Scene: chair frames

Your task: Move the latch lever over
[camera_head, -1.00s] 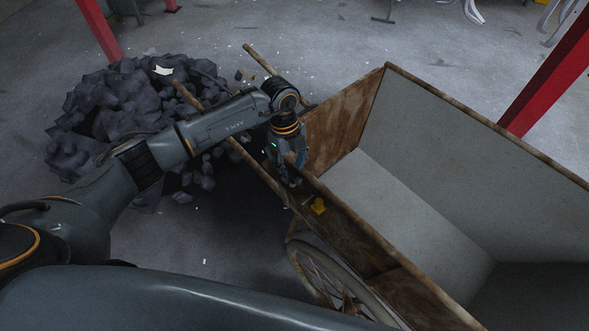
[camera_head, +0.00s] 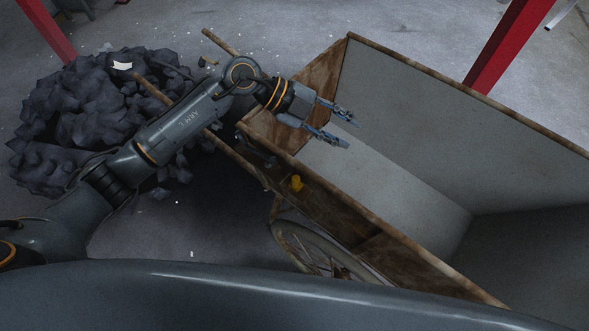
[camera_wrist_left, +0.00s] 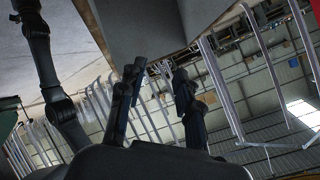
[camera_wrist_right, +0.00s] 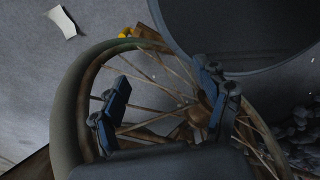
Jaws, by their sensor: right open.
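The small yellow latch lever (camera_head: 296,183) sits on the near side wall of the rusty cart (camera_head: 437,84), close to its left end. In the right wrist view a small yellow piece (camera_wrist_right: 124,36) shows above the wheel; I cannot tell if it is the lever. My left gripper (camera_head: 341,125) is open and empty, pointing right over the cart's left end, apart from the lever. In the left wrist view its two fingers (camera_wrist_left: 158,74) stand apart with nothing between. My right gripper (camera_wrist_right: 166,86) is open and empty in front of the wheel, outside the head view.
The spoked cart wheel (camera_head: 311,247) stands below the near wall. Cart shafts (camera_head: 152,90) reach left past a dark rock pile (camera_head: 90,125). Red posts (camera_head: 505,45) rise behind. The cart's interior (camera_head: 400,185) is empty where visible.

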